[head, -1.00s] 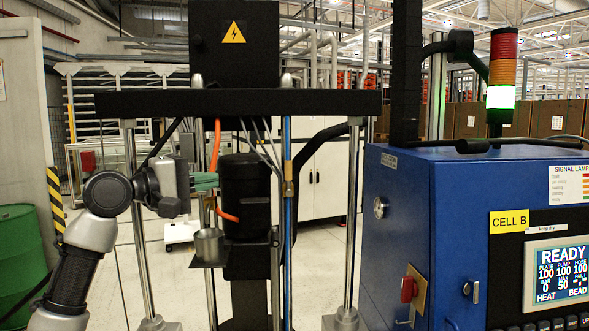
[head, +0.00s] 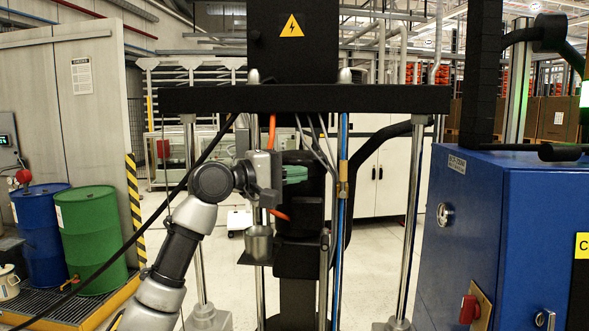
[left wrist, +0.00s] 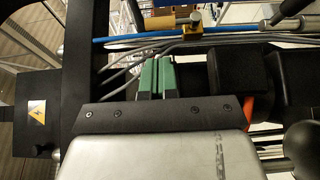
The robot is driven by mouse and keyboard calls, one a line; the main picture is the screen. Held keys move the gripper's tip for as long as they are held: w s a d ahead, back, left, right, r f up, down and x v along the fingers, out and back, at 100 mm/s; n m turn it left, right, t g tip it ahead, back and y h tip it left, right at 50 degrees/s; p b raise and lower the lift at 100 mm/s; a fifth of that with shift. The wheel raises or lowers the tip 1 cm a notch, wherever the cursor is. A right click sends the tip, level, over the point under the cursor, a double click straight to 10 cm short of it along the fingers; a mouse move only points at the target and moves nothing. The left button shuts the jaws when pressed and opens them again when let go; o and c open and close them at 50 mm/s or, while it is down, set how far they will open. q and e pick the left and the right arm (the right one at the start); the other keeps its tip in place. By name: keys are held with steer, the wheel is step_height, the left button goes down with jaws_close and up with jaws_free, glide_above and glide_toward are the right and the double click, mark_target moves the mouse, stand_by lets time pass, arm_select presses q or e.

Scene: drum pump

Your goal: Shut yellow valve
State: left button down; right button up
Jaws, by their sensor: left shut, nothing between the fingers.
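A small yellow-brass valve (head: 343,189) sits on the vertical blue pipe (head: 342,240) of the pump stand. It also shows in the left wrist view (left wrist: 192,21), near the top edge, beside grey hoses. Its handle position is hard to make out. My left gripper (head: 295,174) has green fingers, shut and empty, in front of the black pump cylinder, left of the valve and slightly higher. In the left wrist view the green fingertips (left wrist: 157,60) point up toward the hoses and pipe, apart from the valve. My right gripper is not in view.
The stand has a black crossbeam (head: 400,99) and steel posts (head: 412,220). A metal cup (head: 259,243) stands on a small shelf below my left gripper. A blue cabinet (head: 465,220) with a red knob (head: 468,308) stands right; blue and green drums (head: 92,240) stand left.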

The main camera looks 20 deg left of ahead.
mark_target(343, 177)
arm_select(q)
steer(key=p+x, duration=0.2)
steer(key=x, duration=0.3)
steer(key=shift+w+d+r, duration=0.2)
steer(key=shift+w+d, duration=0.1)
steer(key=shift+w+d+f, duration=0.15)
steer(key=shift+w+d, duration=0.2)
steer(key=shift+w, duration=0.05)
steer(key=shift+s, duration=0.15)
